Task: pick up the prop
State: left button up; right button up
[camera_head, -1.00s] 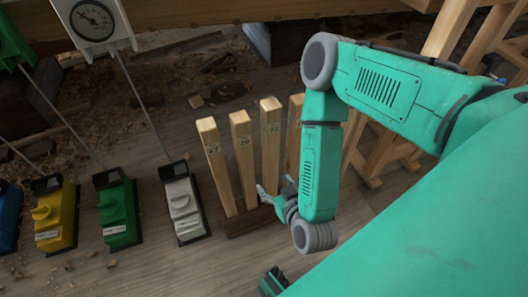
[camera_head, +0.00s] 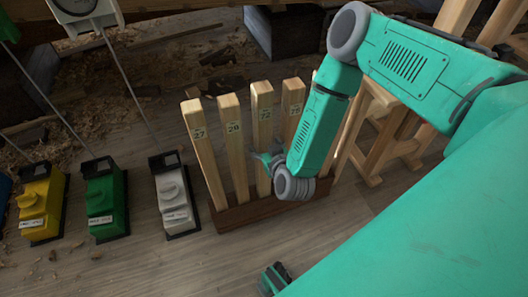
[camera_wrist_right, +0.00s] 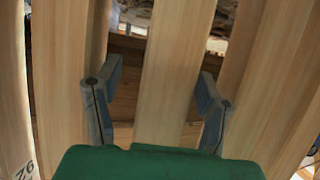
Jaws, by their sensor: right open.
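Several pale wooden props stand upright in a dark wooden rack (camera_head: 225,217) in the head view. My left gripper is not in view.
White (camera_head: 174,200), green (camera_head: 105,200) and yellow (camera_head: 42,203) devices stand left of the rack, with thin rods rising behind them. Wooden trestle legs (camera_head: 385,140) stand at the right.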

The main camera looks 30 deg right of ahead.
jog(key=shift+w+a+f, duration=0.1)
jog(key=shift+w+f, duration=0.05)
jog(key=shift+w, duration=0.25)
jog(key=shift+w+a, duration=0.1)
jog(key=shift+a, duration=0.1)
jog(key=shift+d, duration=0.25)
grip_shut()
